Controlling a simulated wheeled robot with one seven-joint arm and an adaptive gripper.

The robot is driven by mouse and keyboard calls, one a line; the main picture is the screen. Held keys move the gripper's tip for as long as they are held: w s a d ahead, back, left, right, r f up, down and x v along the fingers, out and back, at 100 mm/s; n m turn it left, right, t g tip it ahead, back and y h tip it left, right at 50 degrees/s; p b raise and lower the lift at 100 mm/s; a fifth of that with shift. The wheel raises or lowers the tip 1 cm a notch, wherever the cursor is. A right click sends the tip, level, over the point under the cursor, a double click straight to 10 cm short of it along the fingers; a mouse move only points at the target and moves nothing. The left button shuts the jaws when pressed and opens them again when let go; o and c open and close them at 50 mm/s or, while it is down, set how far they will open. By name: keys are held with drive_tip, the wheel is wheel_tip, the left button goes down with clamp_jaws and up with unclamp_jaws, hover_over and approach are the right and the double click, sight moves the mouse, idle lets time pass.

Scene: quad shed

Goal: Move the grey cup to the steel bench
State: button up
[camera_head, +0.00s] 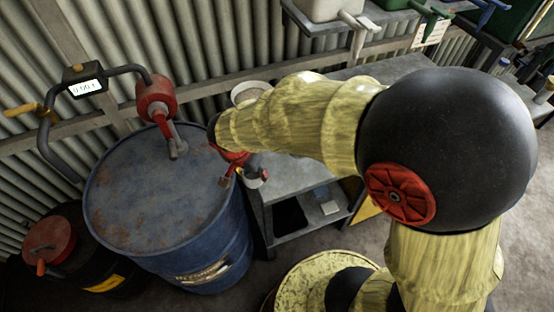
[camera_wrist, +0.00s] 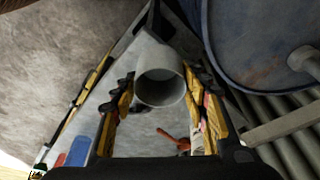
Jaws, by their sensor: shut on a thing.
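My gripper (camera_wrist: 158,98) is shut on the grey cup (camera_wrist: 160,78), with yellow-and-black fingers on either side of it. The cup's open mouth faces the wrist camera. In the head view my gripper (camera_head: 240,172) hangs at the near left edge of the steel bench (camera_head: 288,172), beside the blue drum. A small pale part of the cup (camera_head: 255,180) shows there, mostly hidden by the gripper. The bench top also shows in the wrist view (camera_wrist: 128,138), behind the cup. I cannot tell whether the cup touches it.
A blue drum (camera_head: 150,200) with a red pump (camera_head: 155,97) stands close to the left of my gripper. A pale round container (camera_head: 249,91) is behind my arm. A red-handled item (camera_wrist: 173,138) shows in the wrist view. A black drum (camera_head: 75,250) stands at far left.

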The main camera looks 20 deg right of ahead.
drive_tip(key=w+d+f, duration=0.6)
drive_tip(key=f, duration=0.1)
drive_tip(key=shift+d+b, duration=0.25)
drive_tip(key=shift+b, duration=0.1)
drive_tip(key=shift+w+d+f, duration=0.35)
drive_tip(key=shift+d+f, duration=0.05)
drive_tip(key=shift+f, duration=0.1)
drive_tip(key=shift+a+b+x, duration=0.1)
drive_tip(key=shift+b+x, duration=0.05)
drive_tip(key=shift+x, duration=0.7)
drive_tip(key=shift+a+b+x, duration=0.15)
drive_tip(key=shift+x, duration=0.75)
drive_tip(key=shift+s+f, duration=0.2)
drive_tip(key=o, duration=1.2)
drive_tip(key=shift+c, duration=0.2)
drive_tip(key=shift+r, duration=0.1)
